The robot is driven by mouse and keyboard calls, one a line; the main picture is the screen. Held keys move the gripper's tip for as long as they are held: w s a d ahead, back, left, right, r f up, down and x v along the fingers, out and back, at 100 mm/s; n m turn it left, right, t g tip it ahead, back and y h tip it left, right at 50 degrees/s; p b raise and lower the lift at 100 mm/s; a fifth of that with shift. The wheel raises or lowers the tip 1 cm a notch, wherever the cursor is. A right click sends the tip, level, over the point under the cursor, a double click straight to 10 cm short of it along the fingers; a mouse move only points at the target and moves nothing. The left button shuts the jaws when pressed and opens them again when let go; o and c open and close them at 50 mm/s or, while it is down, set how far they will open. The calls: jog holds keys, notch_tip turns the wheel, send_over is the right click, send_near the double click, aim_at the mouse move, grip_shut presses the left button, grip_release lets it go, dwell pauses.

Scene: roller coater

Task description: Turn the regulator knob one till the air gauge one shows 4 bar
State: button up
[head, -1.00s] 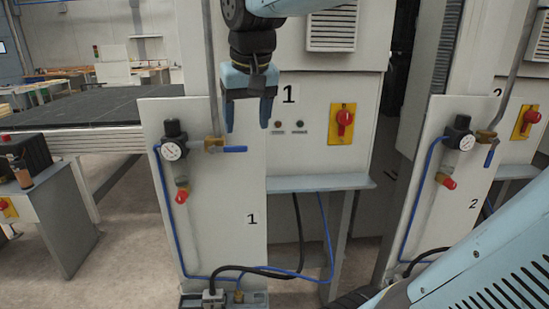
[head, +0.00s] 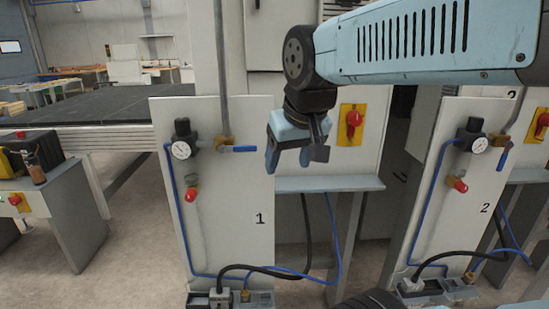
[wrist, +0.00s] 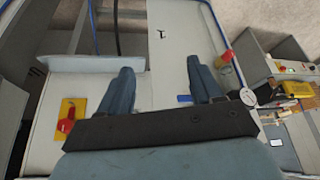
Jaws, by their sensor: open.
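Regulator knob one (head: 182,127) is the black cap above the air gauge on panel 1 (head: 235,185). Air gauge one (head: 181,150) is a small white dial just below it; its needle is too small to read. My gripper (head: 288,162) is open and empty, pointing down, to the right of the knob and gauge and apart from both. In the wrist view my gripper (wrist: 160,66) has its two fingers spread with nothing between them. The gauge (wrist: 248,97) shows there beyond the right finger; I cannot make out the knob clearly.
A blue-handled valve (head: 240,149) sticks out between the gauge and my gripper. A red-capped fitting (head: 190,195) sits below the gauge. A yellow plate with a red switch (head: 352,122) is right of my gripper. Panel 2 (head: 440,200) with a similar regulator stands further right.

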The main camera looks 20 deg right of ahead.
notch_tip(320, 180, up, 16)
jog(key=m+g+h, duration=0.1)
jog(key=m, duration=0.2)
send_over(181, 119)
jog(key=s+a, duration=0.2)
jog(key=s, duration=0.3)
jog(key=x, duration=1.4)
jog(key=shift+s+d, duration=0.15)
jog(key=shift+d, duration=0.25)
jog(key=shift+c, duration=0.3)
